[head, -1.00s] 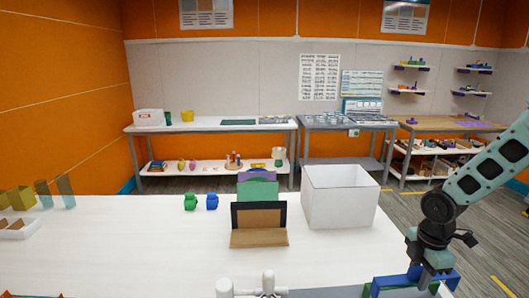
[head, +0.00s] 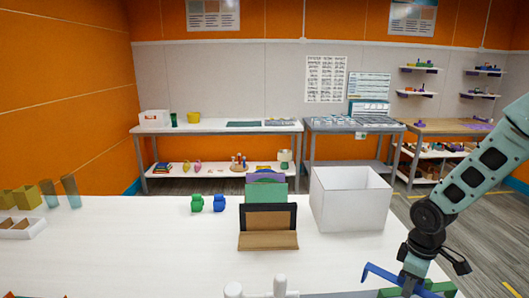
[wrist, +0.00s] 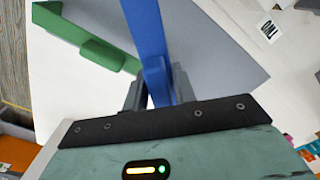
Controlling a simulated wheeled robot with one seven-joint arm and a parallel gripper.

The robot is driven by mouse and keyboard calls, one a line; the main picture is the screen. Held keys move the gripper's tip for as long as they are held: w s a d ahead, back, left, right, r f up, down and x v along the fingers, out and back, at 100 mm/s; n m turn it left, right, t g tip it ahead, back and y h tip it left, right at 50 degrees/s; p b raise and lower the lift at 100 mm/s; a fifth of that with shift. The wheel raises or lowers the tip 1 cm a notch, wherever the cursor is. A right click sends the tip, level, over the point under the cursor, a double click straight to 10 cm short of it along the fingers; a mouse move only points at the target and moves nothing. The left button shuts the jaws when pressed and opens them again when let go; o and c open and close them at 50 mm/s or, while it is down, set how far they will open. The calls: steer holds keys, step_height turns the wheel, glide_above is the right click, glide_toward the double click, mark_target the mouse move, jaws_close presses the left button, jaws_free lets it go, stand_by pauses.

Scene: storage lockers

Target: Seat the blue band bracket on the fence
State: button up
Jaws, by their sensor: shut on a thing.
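The blue band bracket (head: 384,275) is a long blue bar with a downturned end, low at the right of the head view. In the wrist view the blue bracket (wrist: 147,35) stands between the fingers of my gripper (wrist: 158,88), which is shut on it. In the head view my gripper (head: 410,284) is partly hidden by the arm and picture edge. A green bracket-like piece (wrist: 85,38) lies beside the blue one, apart from it in the wrist view; it also shows in the head view (head: 440,289). I cannot tell which thing is the fence.
A black-framed board (head: 268,213) with a brown ledge stands mid-table, green and purple panels behind it. An open white box (head: 349,202) stands to its right. Small green (head: 197,203) and blue (head: 219,203) figures stand left. White knobs (head: 260,290) show at the front.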

mark_target(396, 283)
steer(key=m, duration=0.2)
steer(key=a+f+m, duration=0.1)
steer(key=m, duration=0.1)
steer(key=a+f+m+b, duration=0.1)
steer(key=shift+w+f+m, duration=0.2)
steer(key=shift+w+m, duration=0.05)
steer(key=shift+m, duration=0.15)
steer(key=m, duration=0.2)
steer(key=a+f+m, duration=0.1)
steer(key=shift+w+m, duration=0.15)
steer(key=shift+m, duration=0.25)
